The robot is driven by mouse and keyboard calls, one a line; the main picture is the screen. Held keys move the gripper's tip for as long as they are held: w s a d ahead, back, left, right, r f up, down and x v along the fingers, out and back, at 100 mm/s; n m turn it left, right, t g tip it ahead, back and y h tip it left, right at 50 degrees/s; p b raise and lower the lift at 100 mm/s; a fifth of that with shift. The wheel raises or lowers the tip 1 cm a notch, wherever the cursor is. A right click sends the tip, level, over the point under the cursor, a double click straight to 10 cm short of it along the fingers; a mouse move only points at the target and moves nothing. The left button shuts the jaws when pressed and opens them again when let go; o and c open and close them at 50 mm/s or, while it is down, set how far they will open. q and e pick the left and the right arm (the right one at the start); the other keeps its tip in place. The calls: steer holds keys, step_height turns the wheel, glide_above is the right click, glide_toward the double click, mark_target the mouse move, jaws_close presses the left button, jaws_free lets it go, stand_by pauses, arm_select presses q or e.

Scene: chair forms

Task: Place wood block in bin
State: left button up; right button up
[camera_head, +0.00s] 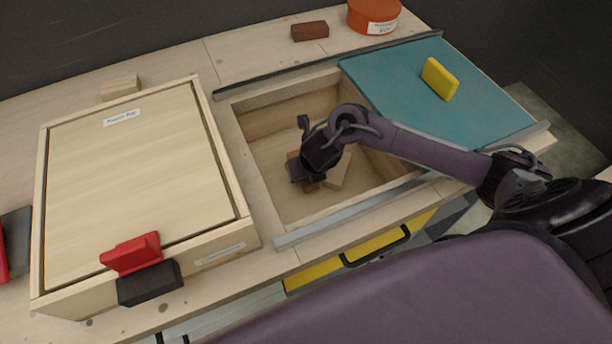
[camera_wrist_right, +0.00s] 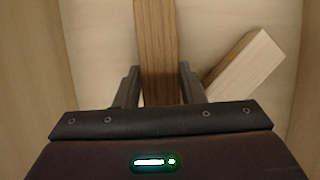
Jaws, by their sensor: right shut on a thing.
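My right gripper (camera_wrist_right: 158,85) is down inside an open wooden bin (camera_head: 270,190) sunk in the bench. In the right wrist view its fingers are shut on a brown wood block (camera_wrist_right: 156,35), which lies lengthwise between them. In the head view my right gripper (camera_head: 308,178) hides most of this block. A lighter wood block (camera_head: 338,172) lies in the bin beside it, and it also shows in the right wrist view (camera_wrist_right: 243,66), angled to the right of the fingers. My left gripper is not in view.
A teal sliding panel (camera_head: 400,75) covers the right part, with a yellow block (camera_head: 439,79) on it. A lidded wooden box (camera_head: 130,180) with a red handle (camera_head: 131,253) stands left. A dark brown block (camera_head: 310,31), an orange round container (camera_head: 374,15) and a pale block (camera_head: 120,88) sit behind.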

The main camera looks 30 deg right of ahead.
steer(key=shift+f, duration=0.85)
steer(key=o, duration=1)
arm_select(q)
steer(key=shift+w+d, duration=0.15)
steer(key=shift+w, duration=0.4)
arm_select(e)
steer(key=shift+r, duration=0.1)
steer(key=shift+s+r, duration=0.1)
steer(key=shift+r, duration=0.4)
steer(key=p+v, duration=0.3)
steer(key=v, duration=0.4)
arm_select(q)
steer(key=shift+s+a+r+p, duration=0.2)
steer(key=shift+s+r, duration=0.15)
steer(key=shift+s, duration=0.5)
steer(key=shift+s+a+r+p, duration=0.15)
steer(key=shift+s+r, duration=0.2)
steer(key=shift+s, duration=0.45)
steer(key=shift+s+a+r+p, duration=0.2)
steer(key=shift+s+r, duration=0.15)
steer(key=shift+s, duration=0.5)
arm_select(e)
steer(key=shift+v, duration=2)
steer(key=shift+s, duration=0.1)
